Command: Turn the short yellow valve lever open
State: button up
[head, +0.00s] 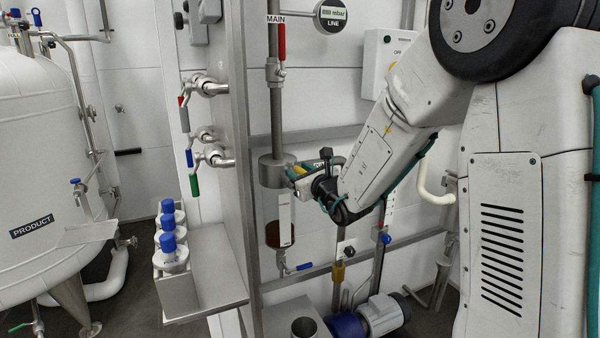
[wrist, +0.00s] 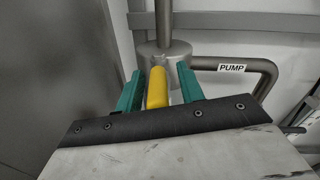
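The short yellow valve lever (wrist: 157,88) stands out from a grey metal valve body (wrist: 178,50) in the wrist view. My gripper (wrist: 158,88) has its two teal fingers apart, one on each side of the lever. Small gaps show between the lever and both fingers. In the head view my gripper (head: 308,171) is at the grey cylindrical body on the vertical pipe, and a bit of the yellow lever (head: 299,170) shows there, mostly hidden by the fingers and wrist.
A pipe labelled PUMP (wrist: 231,68) runs right of the valve. A red lever (head: 282,42) sits above on the MAIN pipe. A blue-handled valve (head: 298,267) is below. A steel post (head: 240,130) and a shelf with blue-capped bottles (head: 170,240) stand left.

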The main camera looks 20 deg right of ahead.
jog(key=s+d, duration=0.1)
jog(key=s, duration=0.6)
jog(key=shift+s, duration=0.35)
